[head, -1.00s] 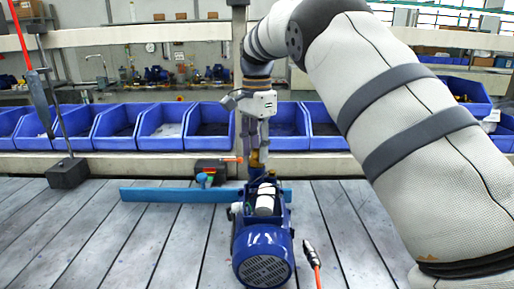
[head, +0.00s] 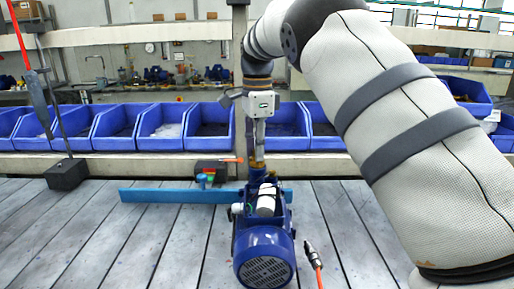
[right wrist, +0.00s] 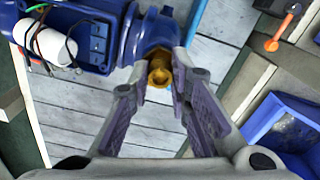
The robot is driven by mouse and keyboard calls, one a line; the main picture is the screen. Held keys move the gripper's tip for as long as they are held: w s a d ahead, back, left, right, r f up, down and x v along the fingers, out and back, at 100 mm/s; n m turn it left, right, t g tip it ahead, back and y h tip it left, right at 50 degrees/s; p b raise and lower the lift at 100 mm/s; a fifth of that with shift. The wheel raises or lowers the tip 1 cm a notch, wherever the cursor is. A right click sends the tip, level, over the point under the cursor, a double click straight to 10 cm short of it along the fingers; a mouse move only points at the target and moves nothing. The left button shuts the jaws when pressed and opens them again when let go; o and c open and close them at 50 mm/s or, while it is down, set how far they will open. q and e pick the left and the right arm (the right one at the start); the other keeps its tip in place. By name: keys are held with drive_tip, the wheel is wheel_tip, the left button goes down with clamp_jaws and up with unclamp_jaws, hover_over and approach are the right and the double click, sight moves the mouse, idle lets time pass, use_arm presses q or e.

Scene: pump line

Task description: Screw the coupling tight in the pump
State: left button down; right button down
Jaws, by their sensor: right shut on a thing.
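The blue pump (head: 264,250) lies on the slatted table with its ribbed motor end towards me. It also shows at the upper left of the right wrist view (right wrist: 125,35). The brass coupling (right wrist: 158,72) sits at the pump's blue port, between my right fingertips. My right gripper (head: 257,163) points straight down over the pump's far end. In the right wrist view its two fingers (right wrist: 157,75) are shut on the coupling. How deep the coupling sits is hidden. My left gripper is in neither view.
A blue bar (head: 165,195) lies across the table behind the pump. A black block with an orange lever (head: 212,171) stands beyond it. A cable with a connector (head: 312,256) lies right of the pump. Blue bins (head: 112,128) line the back. The left table is largely clear.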

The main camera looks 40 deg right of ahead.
drive_tip(key=shift+f+m, duration=0.1)
drive_tip(key=shift+m, duration=3.3)
drive_tip(key=m, duration=0.3)
drive_tip(key=shift+b, duration=0.4)
drive_tip(key=c, duration=1.6)
unclamp_jaws()
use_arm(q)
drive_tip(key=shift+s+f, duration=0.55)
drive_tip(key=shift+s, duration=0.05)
use_arm(e)
drive_tip(key=shift+o, duration=0.2)
